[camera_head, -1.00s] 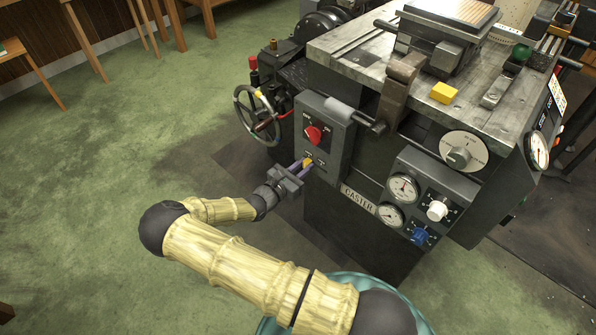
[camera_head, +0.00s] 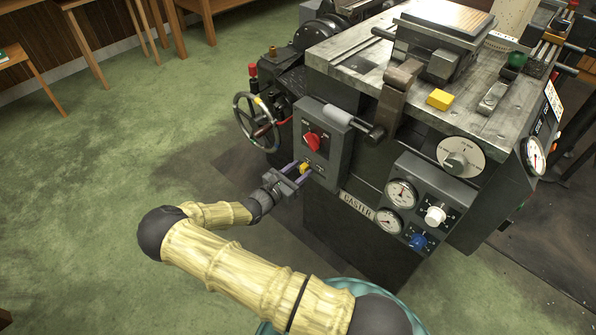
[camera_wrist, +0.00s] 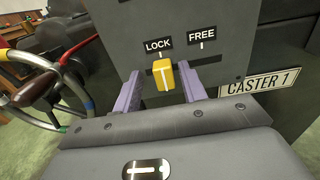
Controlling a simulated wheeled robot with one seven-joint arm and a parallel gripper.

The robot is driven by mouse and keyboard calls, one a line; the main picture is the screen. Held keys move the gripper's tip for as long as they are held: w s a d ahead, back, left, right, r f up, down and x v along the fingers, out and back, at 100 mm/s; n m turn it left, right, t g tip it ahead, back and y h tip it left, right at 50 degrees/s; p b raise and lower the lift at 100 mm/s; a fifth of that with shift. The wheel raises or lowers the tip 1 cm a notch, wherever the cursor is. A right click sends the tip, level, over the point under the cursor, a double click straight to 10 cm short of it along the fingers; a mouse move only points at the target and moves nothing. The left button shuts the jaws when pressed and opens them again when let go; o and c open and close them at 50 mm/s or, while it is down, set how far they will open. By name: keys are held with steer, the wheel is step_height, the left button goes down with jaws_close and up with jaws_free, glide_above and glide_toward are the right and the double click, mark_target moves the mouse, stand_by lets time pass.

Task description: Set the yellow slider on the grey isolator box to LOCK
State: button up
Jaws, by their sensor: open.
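The grey isolator box (camera_head: 338,158) is on the machine's left front, with a red rotary knob (camera_head: 312,142) on its face. The yellow slider (camera_wrist: 162,76) sits in the slot's left part, directly below the LOCK label (camera_wrist: 158,43). The FREE label (camera_wrist: 202,34) is to its right, with a bare dark slot beneath. My gripper (camera_head: 301,169) is at the lower part of the box. Its two purple fingers are open, one either side of the slider, with a visible gap on each side in the wrist view.
A handwheel (camera_head: 256,121) stands left of the box. A grey cylindrical handle (camera_head: 340,116) juts out at the box's top. The CASTER plate (camera_head: 357,203), gauges and knobs are to the right. Green floor (camera_head: 110,200) is open on the left.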

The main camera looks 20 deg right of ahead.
steer(key=p+v, duration=0.2)
steer(key=v, duration=1.5)
steer(key=shift+a+p, duration=0.2)
steer(key=shift+p, duration=0.1)
steer(key=shift+s+d, duration=0.1)
